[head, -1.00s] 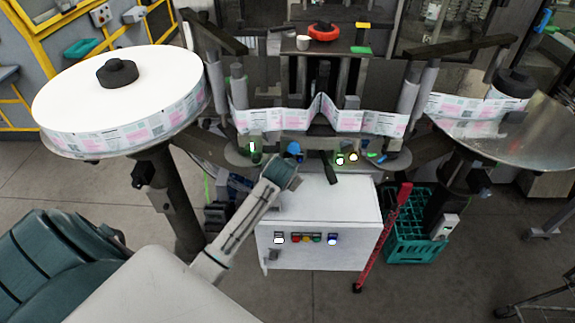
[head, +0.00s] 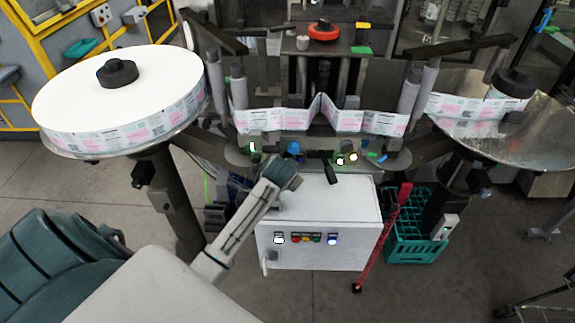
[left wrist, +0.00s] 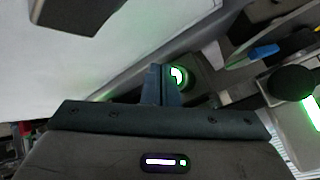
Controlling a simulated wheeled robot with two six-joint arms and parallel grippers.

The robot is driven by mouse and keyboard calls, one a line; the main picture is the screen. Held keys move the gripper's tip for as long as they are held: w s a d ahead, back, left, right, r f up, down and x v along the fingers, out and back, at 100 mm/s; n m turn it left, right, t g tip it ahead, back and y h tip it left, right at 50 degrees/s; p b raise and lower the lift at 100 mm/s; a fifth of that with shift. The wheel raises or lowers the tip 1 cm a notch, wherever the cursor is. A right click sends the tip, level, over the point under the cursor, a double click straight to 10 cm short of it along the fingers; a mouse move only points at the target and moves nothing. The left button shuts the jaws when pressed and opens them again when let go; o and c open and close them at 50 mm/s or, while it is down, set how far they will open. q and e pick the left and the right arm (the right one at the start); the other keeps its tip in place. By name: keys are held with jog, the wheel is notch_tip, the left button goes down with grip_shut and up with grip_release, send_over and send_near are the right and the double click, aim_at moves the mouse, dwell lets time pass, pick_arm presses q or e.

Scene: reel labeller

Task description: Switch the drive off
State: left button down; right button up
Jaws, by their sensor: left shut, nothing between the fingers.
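My left arm reaches in the head view from the lower left over the white cabinet (head: 345,205). In the left wrist view my left gripper (left wrist: 160,84) is shut with nothing between its fingers. A green-lit round button (left wrist: 178,76) shows close behind and right of the fingertips; I cannot tell whether they touch. The cabinet front bears a row of coloured buttons, including a lit white one (head: 278,238) and a lit blue one (head: 332,239). I cannot tell which control is the drive's. My right gripper is not in view.
A large white reel (head: 150,85) stands at left, and a metal disc (head: 530,130) at right. A printed label strip (head: 345,117) runs between them. A red bar (head: 395,220) leans beside a teal crate (head: 402,250). A black knob (left wrist: 290,83) is at right in the wrist view.

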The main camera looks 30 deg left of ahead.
pick_arm(q)
jog(key=shift+w+a, duration=0.1)
jog(key=shift+w, duration=0.05)
jog(key=shift+w+a, duration=0.15)
jog(key=shift+w, duration=0.1)
jog(key=shift+w+a, duration=0.25)
jog(key=shift+w, duration=0.15)
dwell(1.1)
jog(key=shift+s+d, duration=0.5)
jog(key=shift+s, duration=0.3)
jog(key=shift+s+d, duration=0.45)
jog(key=shift+s, duration=0.25)
jog(key=shift+s+d, duration=0.4)
jog(key=shift+s, duration=0.35)
jog(key=shift+s+d, duration=0.45)
jog(key=shift+s, duration=0.25)
